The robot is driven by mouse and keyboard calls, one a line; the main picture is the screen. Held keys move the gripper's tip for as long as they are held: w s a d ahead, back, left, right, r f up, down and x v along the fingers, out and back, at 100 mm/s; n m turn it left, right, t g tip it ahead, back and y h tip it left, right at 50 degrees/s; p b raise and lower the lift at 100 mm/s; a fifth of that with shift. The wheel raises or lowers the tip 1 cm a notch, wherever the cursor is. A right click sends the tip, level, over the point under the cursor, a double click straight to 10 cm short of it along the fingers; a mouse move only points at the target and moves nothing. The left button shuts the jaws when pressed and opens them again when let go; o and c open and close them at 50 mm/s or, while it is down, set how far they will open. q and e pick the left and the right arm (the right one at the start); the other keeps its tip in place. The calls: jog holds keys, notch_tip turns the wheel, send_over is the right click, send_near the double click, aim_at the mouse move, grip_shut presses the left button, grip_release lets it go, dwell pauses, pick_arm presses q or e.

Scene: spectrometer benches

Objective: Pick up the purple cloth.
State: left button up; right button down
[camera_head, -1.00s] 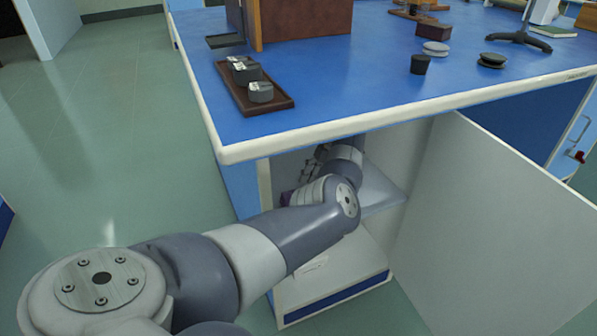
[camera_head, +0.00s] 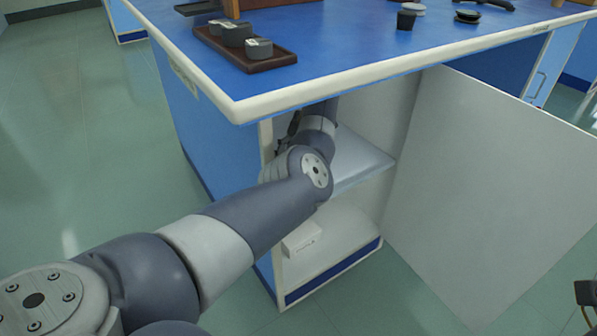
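The purple cloth cannot be made out now; my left arm and the cabinet's side hide part of the inside. My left arm (camera_head: 265,210) comes in from the left and reaches into the open cabinet under the bench. Dark parts of what looks like my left gripper (camera_head: 290,130) show beside the wrist, just inside the opening. Its fingertips are hidden, so I cannot tell if it is open or holds anything. A dark piece at the lower right edge looks like part of my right gripper (camera_head: 586,296), cut off by the frame.
The cabinet door (camera_head: 480,190) stands wide open to the right. Inside are a shelf (camera_head: 362,170) and a small white box (camera_head: 301,240) below it. The blue benchtop (camera_head: 350,45) overhangs my arm and bears a brown tray (camera_head: 275,64) with grey weights. Floor is clear at left.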

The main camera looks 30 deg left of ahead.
pick_arm(q)
jog(key=shift+f, duration=0.25)
jog(key=c, duration=1.2)
